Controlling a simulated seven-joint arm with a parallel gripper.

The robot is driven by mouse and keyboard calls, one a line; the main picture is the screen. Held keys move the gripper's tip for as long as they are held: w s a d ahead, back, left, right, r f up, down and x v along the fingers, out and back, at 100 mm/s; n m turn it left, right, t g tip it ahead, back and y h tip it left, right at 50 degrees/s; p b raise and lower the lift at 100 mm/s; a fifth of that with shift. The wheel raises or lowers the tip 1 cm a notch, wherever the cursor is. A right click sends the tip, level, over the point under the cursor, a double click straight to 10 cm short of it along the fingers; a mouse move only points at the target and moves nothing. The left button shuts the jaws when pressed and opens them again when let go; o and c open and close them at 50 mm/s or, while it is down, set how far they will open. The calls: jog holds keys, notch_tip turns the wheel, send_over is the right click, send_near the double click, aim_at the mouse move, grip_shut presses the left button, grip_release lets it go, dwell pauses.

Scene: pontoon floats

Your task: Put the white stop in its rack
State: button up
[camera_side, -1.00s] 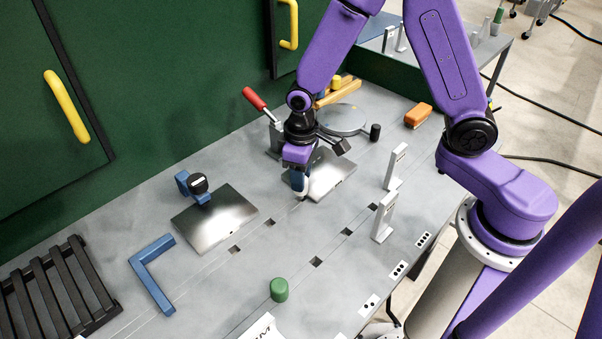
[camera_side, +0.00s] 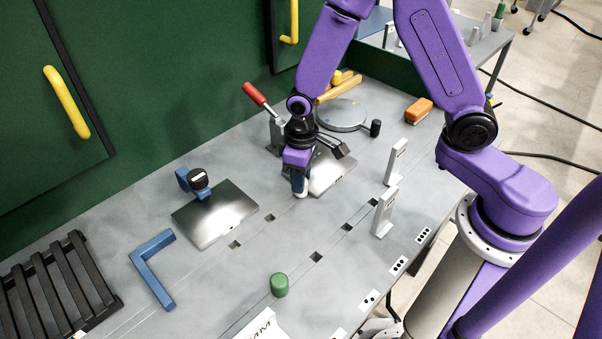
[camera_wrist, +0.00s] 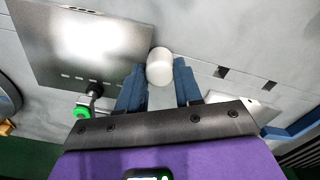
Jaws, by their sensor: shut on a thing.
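The white stop (camera_wrist: 160,65) is a short, round-topped piece between the blue fingertips of my gripper (camera_wrist: 158,85) in the wrist view. My gripper (camera_side: 299,184) is shut on it, and it points down beside the near left corner of a shiny metal plate (camera_side: 333,173). Only the stop's pale lower end shows in the side view; whether it touches the table is hard to tell. A black slatted rack (camera_side: 62,290) lies at the far left of the table. I cannot tell which thing is the stop's own rack.
A second metal plate (camera_side: 215,215) with a blue clamp, a blue angle bracket (camera_side: 152,268) and a green stop (camera_side: 279,285) lie to the left and front. Two upright grey posts (camera_side: 384,212) stand at right. A red-handled clamp (camera_side: 255,95) stands behind my gripper.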

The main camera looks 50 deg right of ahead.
jog(key=shift+f, duration=0.25)
jog(key=o, duration=1.1)
jog(key=shift+o, duration=0.2)
notch_tip(320, 180, up, 17)
jog(key=shift+r, duration=0.15)
jog(key=shift+s, duration=0.1)
jog(key=s+d+n, duration=0.3)
jog(key=s, duration=0.8)
jog(key=s+d+n, duration=0.4)
jog(key=s, duration=0.7)
jog(key=shift+s+f, duration=0.15)
jog(key=shift+f, duration=0.3)
